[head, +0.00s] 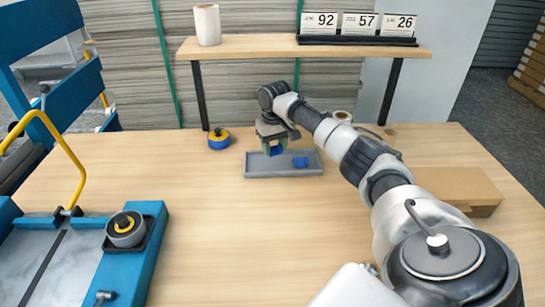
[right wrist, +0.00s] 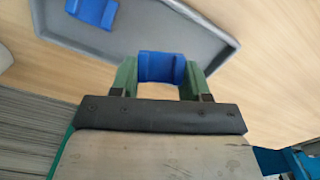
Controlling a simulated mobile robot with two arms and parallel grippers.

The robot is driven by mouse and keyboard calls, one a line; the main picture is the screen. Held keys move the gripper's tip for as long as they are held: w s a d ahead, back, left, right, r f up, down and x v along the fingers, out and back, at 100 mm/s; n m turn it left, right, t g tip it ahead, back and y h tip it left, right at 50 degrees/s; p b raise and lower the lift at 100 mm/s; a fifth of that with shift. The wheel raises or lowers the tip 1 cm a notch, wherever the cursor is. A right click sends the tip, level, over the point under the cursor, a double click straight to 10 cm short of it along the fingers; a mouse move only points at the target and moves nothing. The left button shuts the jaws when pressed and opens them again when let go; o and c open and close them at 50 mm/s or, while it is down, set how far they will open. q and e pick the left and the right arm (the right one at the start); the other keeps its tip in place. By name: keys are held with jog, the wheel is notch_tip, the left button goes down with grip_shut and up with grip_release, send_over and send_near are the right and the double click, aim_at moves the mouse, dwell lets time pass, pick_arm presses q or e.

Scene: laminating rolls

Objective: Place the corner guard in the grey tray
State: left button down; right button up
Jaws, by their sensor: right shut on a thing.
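My right gripper (head: 274,146) is shut on a blue corner guard (head: 277,151). In the right wrist view, the held corner guard (right wrist: 162,67) sits between the two green fingers. In the head view it is at the grey tray (head: 284,173), over its left-middle part; I cannot tell whether it touches the tray floor. Another blue corner guard (head: 300,162) lies in the tray, to the right of the gripper. It also shows in the right wrist view (right wrist: 92,12). My left gripper is not in view.
A blue and yellow tape roll (head: 219,139) lies left of the tray. A cardboard box (head: 458,186) is at the right. A shelf (head: 300,46) with a white roll (head: 207,24) stands behind. Blue equipment (head: 150,245) is at the left. The front middle of the table is clear.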

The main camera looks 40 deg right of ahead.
aim_at(273, 163)
jog(key=shift+w+a+f, duration=0.1)
jog(key=shift+w+f, duration=0.2)
jog(key=shift+f, duration=1.95)
jog(key=o, duration=0.9)
jog(key=shift+f, duration=0.1)
notch_tip(273, 163, up, 12)
jog(key=shift+r, duration=0.2)
